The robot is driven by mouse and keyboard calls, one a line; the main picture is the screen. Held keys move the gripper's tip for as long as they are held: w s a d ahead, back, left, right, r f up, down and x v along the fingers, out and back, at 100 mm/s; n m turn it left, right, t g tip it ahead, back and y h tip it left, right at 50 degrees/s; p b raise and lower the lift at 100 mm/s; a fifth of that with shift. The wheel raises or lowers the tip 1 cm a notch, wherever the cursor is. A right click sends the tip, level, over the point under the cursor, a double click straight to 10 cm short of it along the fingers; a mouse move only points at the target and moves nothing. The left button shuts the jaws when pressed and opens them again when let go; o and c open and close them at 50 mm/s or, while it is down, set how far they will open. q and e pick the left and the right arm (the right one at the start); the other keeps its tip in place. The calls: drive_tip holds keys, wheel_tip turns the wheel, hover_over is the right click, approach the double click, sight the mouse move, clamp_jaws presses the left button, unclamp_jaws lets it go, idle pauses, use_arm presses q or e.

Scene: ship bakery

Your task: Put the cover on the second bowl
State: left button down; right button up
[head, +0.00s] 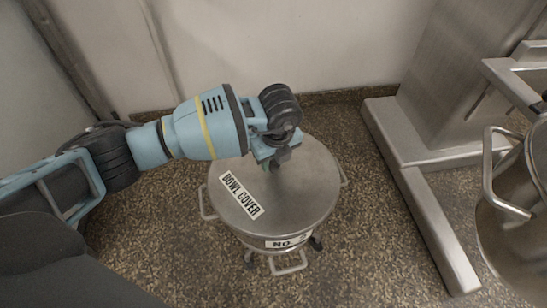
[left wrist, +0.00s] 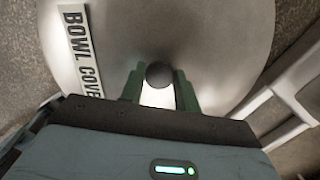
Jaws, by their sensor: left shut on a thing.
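The bowl cover (head: 296,200) is a round grey metal lid with a white "BOWL COVER" label. In the head view it lies over the top of a metal bowl (head: 262,240) that stands low above the floor, with side handles and a label partly reading "NO". My left gripper (head: 272,164) is above the middle of the cover. In the left wrist view the gripper (left wrist: 160,88) is shut on the cover's dark round knob (left wrist: 159,74), and the cover (left wrist: 215,40) fills most of the view. Whether the cover rests fully on the rim cannot be told. My right gripper is not in view.
A steel machine (head: 440,90) with a long floor leg (head: 436,228) stands on the right. Another metal bowl (head: 515,235) with a handle is at the right edge. A pale wall (head: 290,45) is behind. Speckled floor (head: 375,240) is clear between the covered bowl and the machine leg.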

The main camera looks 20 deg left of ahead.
use_arm(q)
drive_tip(key=shift+f, duration=0.4)
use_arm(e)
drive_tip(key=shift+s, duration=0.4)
use_arm(q)
drive_tip(key=c, duration=0.9)
unclamp_jaws()
drive_tip(key=shift+c, duration=0.2)
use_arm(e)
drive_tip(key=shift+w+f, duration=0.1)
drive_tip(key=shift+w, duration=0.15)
use_arm(q)
drive_tip(key=shift+r, duration=0.55)
drive_tip(key=r+p, duration=0.1)
drive_tip(key=r, duration=0.1)
drive_tip(key=r+p, duration=0.1)
drive_tip(key=r, duration=0.1)
drive_tip(key=r+p, duration=0.1)
drive_tip(key=r, duration=0.1)
drive_tip(key=shift+s+d+r, duration=0.1)
drive_tip(key=shift+s+d, duration=0.2)
drive_tip(key=shift+d, duration=0.05)
drive_tip(key=shift+r, duration=0.3)
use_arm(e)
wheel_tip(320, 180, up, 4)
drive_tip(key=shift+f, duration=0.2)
